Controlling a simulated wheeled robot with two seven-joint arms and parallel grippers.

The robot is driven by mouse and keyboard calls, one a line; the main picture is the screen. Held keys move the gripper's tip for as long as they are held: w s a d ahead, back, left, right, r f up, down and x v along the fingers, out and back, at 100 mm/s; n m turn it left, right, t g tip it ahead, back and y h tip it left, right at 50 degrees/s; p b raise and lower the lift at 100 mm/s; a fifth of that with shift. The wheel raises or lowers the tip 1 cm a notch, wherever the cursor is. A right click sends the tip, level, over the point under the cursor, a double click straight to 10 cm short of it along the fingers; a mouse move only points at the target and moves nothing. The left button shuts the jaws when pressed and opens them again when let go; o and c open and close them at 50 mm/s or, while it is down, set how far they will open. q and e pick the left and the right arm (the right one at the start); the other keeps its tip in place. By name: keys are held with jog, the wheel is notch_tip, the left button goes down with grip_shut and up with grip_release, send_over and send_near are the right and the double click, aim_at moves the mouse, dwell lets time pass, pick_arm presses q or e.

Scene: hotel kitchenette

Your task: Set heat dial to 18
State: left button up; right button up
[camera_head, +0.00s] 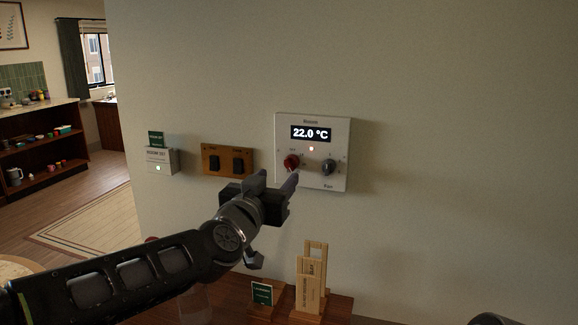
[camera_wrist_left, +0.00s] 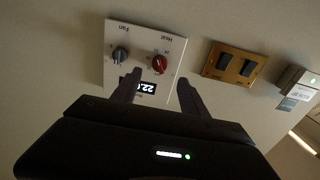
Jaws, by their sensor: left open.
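The white thermostat panel (camera_head: 340,124) is on the wall. Its display (camera_head: 311,134) reads 22.0 °C, and a small orange-red light glows below it. The red heat dial (camera_head: 291,162) is at the panel's lower left, and the dark grey fan dial (camera_head: 328,167) is at its lower right. My left gripper (camera_head: 278,178) is open and empty, just below and in front of the red dial. In the left wrist view the panel appears upside down, with the red dial (camera_wrist_left: 160,65) beyond the open fingers (camera_wrist_left: 158,82). My right gripper does not show.
A wooden plate with two dark switches (camera_head: 228,161) is left of the panel. Farther left is a white key-card box (camera_head: 160,160) with a green card. Below, a wooden holder (camera_head: 312,285) and a small green sign (camera_head: 262,293) stand on a brown surface. The wall right of the panel is bare.

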aim_at(288, 167)
pick_arm(q)
jog(key=shift+p+x, duration=0.55)
jog(key=shift+x, duration=3.45)
jog(key=shift+f, duration=0.1)
jog(key=shift+c, duration=0.4)
grip_shut()
